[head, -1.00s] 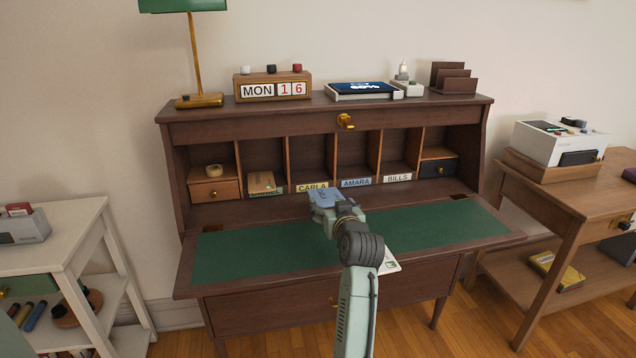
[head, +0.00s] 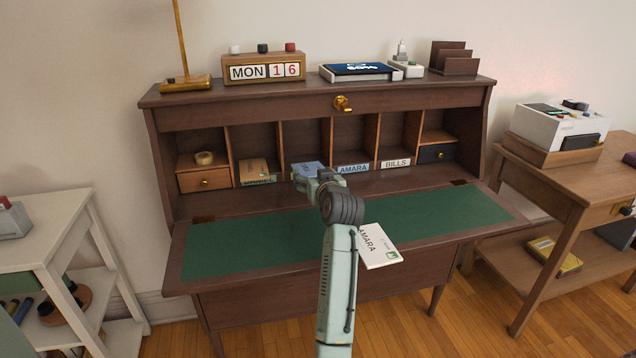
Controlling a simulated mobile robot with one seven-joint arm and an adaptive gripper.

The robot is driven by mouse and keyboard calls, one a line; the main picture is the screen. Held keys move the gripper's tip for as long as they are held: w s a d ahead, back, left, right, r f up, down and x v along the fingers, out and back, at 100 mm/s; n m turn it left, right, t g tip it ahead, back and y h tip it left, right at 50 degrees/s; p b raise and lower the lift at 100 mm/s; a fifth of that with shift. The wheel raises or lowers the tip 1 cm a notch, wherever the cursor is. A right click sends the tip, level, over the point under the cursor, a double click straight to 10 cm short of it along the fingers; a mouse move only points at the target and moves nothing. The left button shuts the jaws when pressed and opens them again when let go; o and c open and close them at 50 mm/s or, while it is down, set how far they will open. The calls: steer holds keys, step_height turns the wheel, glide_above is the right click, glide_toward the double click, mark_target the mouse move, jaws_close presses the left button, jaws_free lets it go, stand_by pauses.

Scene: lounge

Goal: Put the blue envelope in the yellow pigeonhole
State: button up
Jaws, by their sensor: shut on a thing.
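The blue envelope (head: 306,169) is at the mouth of the pigeonhole (head: 300,142) between the green-labelled and AMARA ones. That is the pigeonhole with the yellow CARLA label, which is now hidden behind the envelope and my gripper. My gripper (head: 318,180) is shut on the envelope's near end, just above the back of the desk top. The envelope's far end points into the opening; I cannot tell how deep it reaches.
A white envelope marked AMARA (head: 377,246) lies at the desk's front edge, right of my arm. A brown packet (head: 256,170) fills part of the green-labelled pigeonhole. The AMARA-labelled (head: 354,169) and BILLS-labelled (head: 395,163) pigeonholes look empty. The green desk mat (head: 245,240) is otherwise clear.

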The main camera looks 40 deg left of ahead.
mark_target(306, 164)
steer(key=shift+r+b+x, duration=0.15)
steer(key=shift+b+x, duration=0.5)
steer(key=shift+x, duration=2.45)
steer(key=shift+r+b+x, duration=0.2)
steer(key=shift+b+x, duration=0.4)
steer(key=shift+x, duration=2.45)
steer(key=shift+a, duration=0.1)
steer(key=o, duration=1.1)
steer(key=shift+c, duration=0.6)
steer(key=c, duration=1.4)
steer(key=shift+f, duration=0.2)
